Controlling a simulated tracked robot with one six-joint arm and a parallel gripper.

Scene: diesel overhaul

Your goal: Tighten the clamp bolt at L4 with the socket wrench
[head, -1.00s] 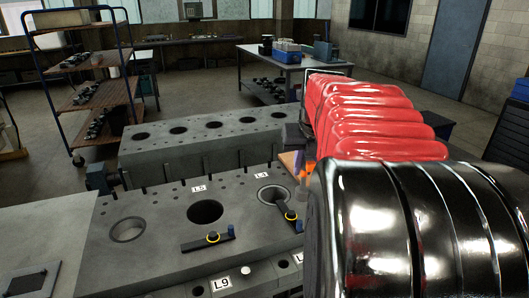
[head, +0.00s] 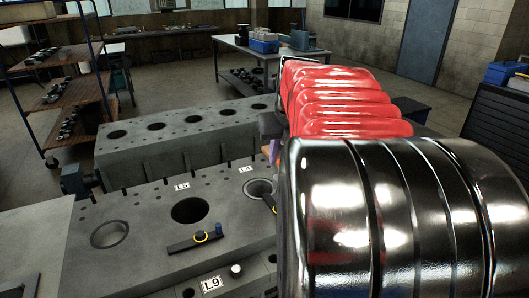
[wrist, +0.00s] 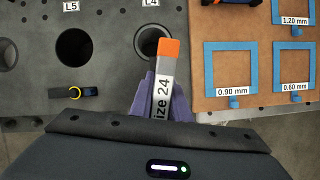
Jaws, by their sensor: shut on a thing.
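My gripper (wrist: 164,92), with purple fingers, is shut on a grey bar-shaped tool (wrist: 162,72) in the wrist view. The tool has an orange end and a label reading "ize 24"; I cannot see a socket on it. Its orange end overlaps the lower right rim of the L4 bore (wrist: 150,36), near the L4 label (wrist: 151,3). In the head view the L4 bore (head: 257,187) is partly hidden behind my arm.
The L5 clamp (head: 192,245), with a yellow ring, lies by the L5 bore (head: 190,210) on the grey engine block (head: 140,270). A brown board (wrist: 245,25) with blue frames lies right of the block. Another grey block (head: 190,145) stands behind.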

